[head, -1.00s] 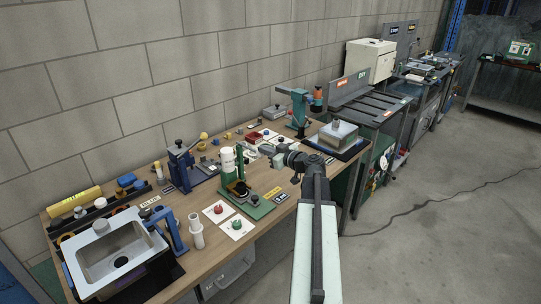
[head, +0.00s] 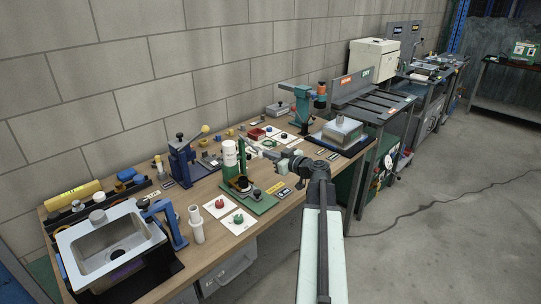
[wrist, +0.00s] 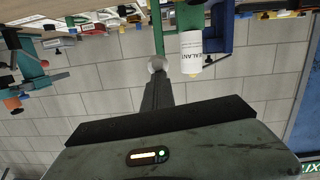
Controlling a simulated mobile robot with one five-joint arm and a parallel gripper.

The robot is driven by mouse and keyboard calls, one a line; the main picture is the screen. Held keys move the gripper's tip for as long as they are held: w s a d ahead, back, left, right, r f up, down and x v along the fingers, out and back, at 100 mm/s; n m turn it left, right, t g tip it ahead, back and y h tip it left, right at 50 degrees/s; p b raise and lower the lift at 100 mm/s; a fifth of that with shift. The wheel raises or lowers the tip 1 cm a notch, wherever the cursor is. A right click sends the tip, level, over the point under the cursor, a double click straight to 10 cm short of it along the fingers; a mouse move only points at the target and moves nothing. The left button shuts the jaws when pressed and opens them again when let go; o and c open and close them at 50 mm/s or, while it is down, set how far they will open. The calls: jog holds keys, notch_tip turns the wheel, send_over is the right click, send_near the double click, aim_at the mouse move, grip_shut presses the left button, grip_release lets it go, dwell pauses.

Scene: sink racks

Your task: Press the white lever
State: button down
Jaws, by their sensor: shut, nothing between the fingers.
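A green dispenser stand (head: 262,199) stands on the bench with a white sealant bottle (head: 230,153) on its post. In the wrist view the bottle (wrist: 191,50) hangs at the top, beside the green post (wrist: 158,30). A pale round knob (wrist: 156,63), seemingly the white lever's end, shows at my fingertips. I cannot tell whether they touch it, and the rest of the lever is hidden. My gripper (head: 248,143) is shut and empty, close to the right of the post near bottle height. Its narrow fingers also show in the wrist view (wrist: 157,80).
A blue press (head: 184,164) with a yellow knob stands left of the stand. A metal sink (head: 112,245) and white pipe pieces (head: 196,225) are at the front left. A teal press (head: 300,103) and a metal box (head: 341,131) are farther right. Small parts lie behind the stand.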

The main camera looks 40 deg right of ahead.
jog(key=shift+w+a, duration=0.15)
jog(key=shift+a, duration=0.1)
jog(key=s+r+p, duration=0.1)
jog(key=s+p, duration=0.1)
jog(key=s, duration=1)
jog(key=shift+d+r, duration=0.3)
jog(key=shift+d, duration=0.1)
jog(key=shift+w, duration=0.1)
